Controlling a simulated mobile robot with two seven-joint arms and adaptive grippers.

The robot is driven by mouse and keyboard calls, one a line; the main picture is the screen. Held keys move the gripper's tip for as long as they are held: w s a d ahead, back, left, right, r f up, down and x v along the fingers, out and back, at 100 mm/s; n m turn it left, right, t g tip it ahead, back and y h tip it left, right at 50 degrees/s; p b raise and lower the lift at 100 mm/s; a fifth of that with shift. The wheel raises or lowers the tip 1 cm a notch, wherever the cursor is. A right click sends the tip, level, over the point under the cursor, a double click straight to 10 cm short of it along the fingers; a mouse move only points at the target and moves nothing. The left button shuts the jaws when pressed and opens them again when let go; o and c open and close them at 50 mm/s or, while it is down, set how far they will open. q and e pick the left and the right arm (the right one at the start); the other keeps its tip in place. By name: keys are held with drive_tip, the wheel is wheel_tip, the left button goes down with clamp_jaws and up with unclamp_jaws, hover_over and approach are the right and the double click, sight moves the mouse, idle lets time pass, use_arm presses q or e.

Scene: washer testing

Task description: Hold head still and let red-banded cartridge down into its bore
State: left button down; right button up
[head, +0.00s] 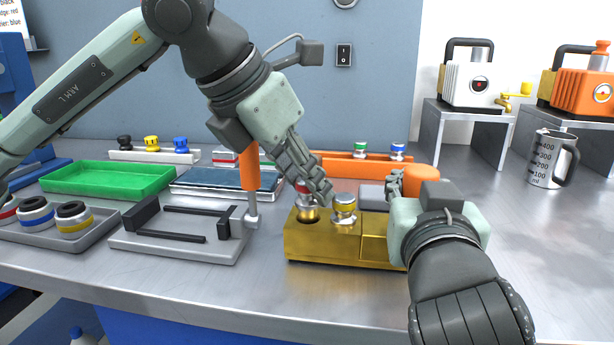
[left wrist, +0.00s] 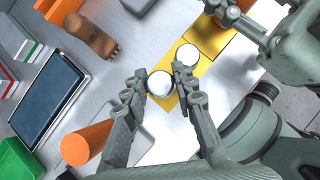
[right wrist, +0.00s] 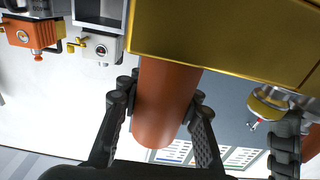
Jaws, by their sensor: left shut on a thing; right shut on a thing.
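The gold head block (head: 320,243) rests on the bench; its edge fills the top of the right wrist view (right wrist: 230,40). My left gripper (head: 318,190) is shut on the red-banded cartridge (head: 303,187), upright over the left bore. Its lower end is at the bore mouth; how deep it sits I cannot tell. Its round silver top shows between the fingers in the left wrist view (left wrist: 160,84). A yellow-banded cartridge (head: 344,207) stands in the neighbouring bore. My right gripper (right wrist: 160,110) is shut on the head's orange handle (right wrist: 165,95) at the block's right end.
Beyond are a green tray (head: 100,180), a blue-topped tray (head: 228,180) and an orange rack (head: 345,166). A jug (head: 550,158) stands at the right. Bench front is clear.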

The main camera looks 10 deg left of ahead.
use_arm(q)
drive_tip(key=shift+s+f, duration=0.15)
drive_tip(key=shift+f, duration=0.45)
drive_tip(key=shift+s+f, duration=0.15)
drive_tip(key=shift+f, duration=0.4)
use_arm(e)
drive_tip(key=shift+s+a+r, duration=0.15)
drive_tip(key=shift+r, duration=0.05)
use_arm(q)
drive_tip(key=c, duration=1.5)
unclamp_jaws()
drive_tip(key=shift+c, duration=0.2)
drive_tip(key=o, duration=0.4)
drive_tip(key=shift+w+d, duration=0.1)
drive_tip(key=shift+w, duration=0.1)
use_arm(e)
drive_tip(key=shift+w+f, duration=0.2)
use_arm(q)
drive_tip(key=shift+r, duration=0.15)
drive_tip(key=shift+r, duration=0.25)
drive_tip(key=v, duration=1.1)
drive_tip(key=shift+s+a+r, duration=0.2)
drive_tip(key=shift+a, duration=0.05)
use_arm(e)
drive_tip(key=shift+f, duration=0.25)
